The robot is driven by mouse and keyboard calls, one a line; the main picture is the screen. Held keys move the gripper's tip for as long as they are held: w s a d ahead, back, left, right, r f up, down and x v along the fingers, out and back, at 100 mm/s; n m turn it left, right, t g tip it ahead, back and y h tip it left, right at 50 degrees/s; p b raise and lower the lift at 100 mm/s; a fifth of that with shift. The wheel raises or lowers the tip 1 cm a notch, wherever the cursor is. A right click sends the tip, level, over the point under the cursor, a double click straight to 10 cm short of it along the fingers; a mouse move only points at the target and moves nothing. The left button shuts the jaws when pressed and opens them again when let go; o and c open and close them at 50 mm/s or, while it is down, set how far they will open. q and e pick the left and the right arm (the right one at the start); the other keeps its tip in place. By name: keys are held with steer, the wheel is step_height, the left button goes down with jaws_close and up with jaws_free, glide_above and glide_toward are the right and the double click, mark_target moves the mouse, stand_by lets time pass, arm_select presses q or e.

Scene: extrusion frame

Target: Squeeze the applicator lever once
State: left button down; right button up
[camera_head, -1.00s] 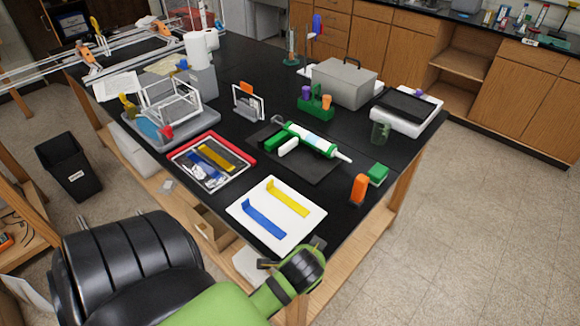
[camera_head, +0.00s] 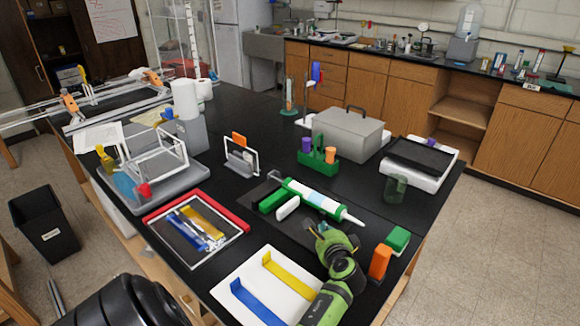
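The applicator (camera_head: 318,200) has a white and green barrel and lies on a dark mat (camera_head: 262,193). Its pale nozzle (camera_head: 352,217) points right toward the near side. A green handle part (camera_head: 272,201) and a separate-looking white piece (camera_head: 288,207) lie at its left end; I cannot tell which part is the lever.
A white tray (camera_head: 240,305) with blue and yellow strips is at the near edge. A red-rimmed tray (camera_head: 160,222) is left. A green block (camera_head: 398,239) and orange block (camera_head: 380,261) stand right of my gripper. A green holder (camera_head: 318,160) and grey box (camera_head: 345,135) are behind.

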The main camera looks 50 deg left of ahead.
mark_target(300, 222)
arm_select(q)
steer(key=shift+a, duration=0.1)
steer(key=shift+w+a+f, duration=0.15)
steer(key=shift+a+f, duration=0.05)
steer(key=shift+f, duration=0.05)
steer(key=shift+s+a+r, duration=0.1)
steer(key=shift+s+a, duration=0.1)
steer(key=shift+a, duration=0.9)
steer(key=a, duration=0.4)
steer(key=shift+s+a+p, duration=0.2)
steer(key=shift+a+p, duration=0.2)
steer(key=shift+s+a, duration=0.1)
steer(key=shift+a, duration=0.85)
arm_select(e)
steer(key=shift+s+d+r, duration=0.15)
steer(key=shift+s+r, duration=0.4)
steer(key=shift+s, duration=0.05)
steer(key=shift+w, duration=0.25)
